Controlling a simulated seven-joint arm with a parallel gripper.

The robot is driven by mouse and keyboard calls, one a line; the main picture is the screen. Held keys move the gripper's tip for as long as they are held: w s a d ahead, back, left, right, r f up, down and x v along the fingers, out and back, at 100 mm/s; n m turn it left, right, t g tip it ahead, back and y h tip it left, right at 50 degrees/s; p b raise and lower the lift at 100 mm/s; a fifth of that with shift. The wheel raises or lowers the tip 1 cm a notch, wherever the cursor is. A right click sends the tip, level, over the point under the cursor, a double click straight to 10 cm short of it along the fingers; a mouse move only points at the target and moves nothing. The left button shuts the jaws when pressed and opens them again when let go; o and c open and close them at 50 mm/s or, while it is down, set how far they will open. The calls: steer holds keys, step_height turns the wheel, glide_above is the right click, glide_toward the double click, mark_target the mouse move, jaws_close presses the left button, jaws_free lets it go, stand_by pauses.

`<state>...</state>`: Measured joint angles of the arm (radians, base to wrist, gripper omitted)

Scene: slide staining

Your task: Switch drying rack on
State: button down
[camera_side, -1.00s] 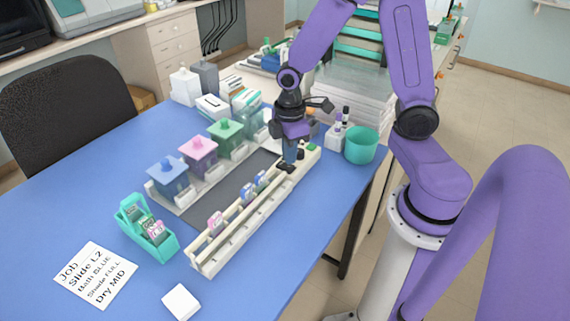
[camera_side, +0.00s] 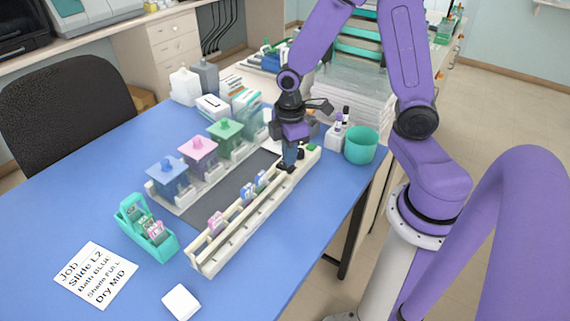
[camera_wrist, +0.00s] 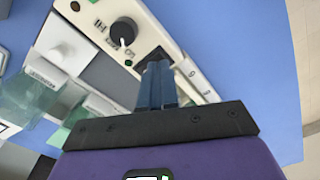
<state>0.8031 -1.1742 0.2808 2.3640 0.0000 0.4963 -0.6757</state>
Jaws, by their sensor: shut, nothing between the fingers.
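The drying rack (camera_side: 228,245) is a long cream rail on the blue table, holding several slides. Its far end, close in the wrist view (camera_wrist: 150,35), carries a black dial (camera_wrist: 123,31) with a white pointer mark, between "LO" and "HI" lettering. My gripper (camera_side: 287,167) is shut and empty, pointing down at the rack's far end. In the wrist view its fingertips (camera_wrist: 156,62) are beside the dial; contact cannot be told.
Lidded blue (camera_side: 169,179), pink (camera_side: 199,152) and green (camera_side: 225,135) baths stand left of the rack. A teal slide holder (camera_side: 146,232), a job card (camera_side: 95,274) and a white block (camera_side: 181,302) lie in front. A teal cup (camera_side: 361,144) stands right of my gripper.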

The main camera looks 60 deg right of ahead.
steer(key=shift+f, duration=0.7)
stand_by(0.4)
steer(key=shift+r, duration=3.5)
steer(key=s+a+r, duration=0.2)
steer(key=s, duration=0.6)
steer(key=s+a+r, duration=0.2)
steer(key=s+a, duration=0.1)
steer(key=s, duration=0.6)
steer(key=shift+a+r+n, duration=0.25)
steer(key=shift+a+n, duration=0.05)
